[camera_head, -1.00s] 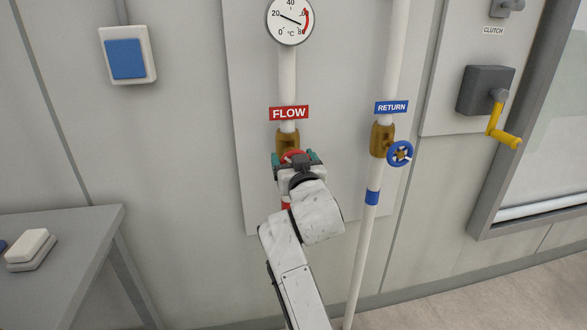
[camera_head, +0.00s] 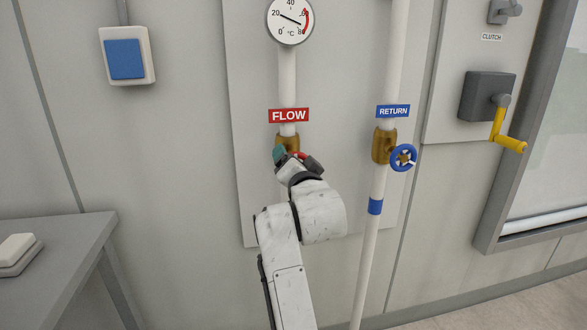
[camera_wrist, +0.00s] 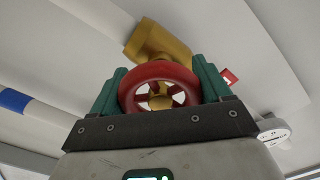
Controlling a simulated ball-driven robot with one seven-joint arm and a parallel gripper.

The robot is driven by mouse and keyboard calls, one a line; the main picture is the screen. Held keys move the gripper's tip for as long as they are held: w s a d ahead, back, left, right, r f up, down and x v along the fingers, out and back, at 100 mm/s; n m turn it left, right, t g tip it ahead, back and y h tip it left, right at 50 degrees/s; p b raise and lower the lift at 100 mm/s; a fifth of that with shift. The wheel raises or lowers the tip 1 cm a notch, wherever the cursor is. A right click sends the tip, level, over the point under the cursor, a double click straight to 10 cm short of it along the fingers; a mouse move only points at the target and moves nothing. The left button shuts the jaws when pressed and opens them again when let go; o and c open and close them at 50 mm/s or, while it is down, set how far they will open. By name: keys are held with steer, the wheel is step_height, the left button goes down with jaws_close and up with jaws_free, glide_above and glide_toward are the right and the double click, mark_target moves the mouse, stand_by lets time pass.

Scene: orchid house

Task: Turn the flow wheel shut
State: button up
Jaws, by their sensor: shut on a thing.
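The red flow wheel (camera_wrist: 160,88) sits on a brass valve (camera_wrist: 158,42) in the wrist view. My gripper (camera_wrist: 160,92) has its two green fingers on either side of the wheel's rim, shut on it. In the head view my gripper (camera_head: 297,158) stands tilted in front of the brass valve body (camera_head: 288,142), below the red FLOW label (camera_head: 289,115). Only a small part of the red wheel (camera_head: 301,154) shows there; my gripper hides the rest.
The blue return wheel (camera_head: 403,158) is close on the right, on the white return pipe (camera_head: 366,255). A dial gauge (camera_head: 290,20) is above. A yellow crank (camera_head: 507,142) is further right. A grey table (camera_head: 75,245) stands at the left.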

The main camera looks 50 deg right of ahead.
steer(key=shift+f+m, duration=0.3)
steer(key=shift+f, duration=0.05)
steer(key=o, duration=0.8)
steer(key=shift+w, duration=0.1)
steer(key=shift+c, duration=0.2)
steer(key=shift+o, duration=1.2)
steer(key=shift+r, duration=0.2)
steer(key=shift+a, duration=0.1)
steer(key=v, duration=1.1)
steer(key=shift+w, duration=0.1)
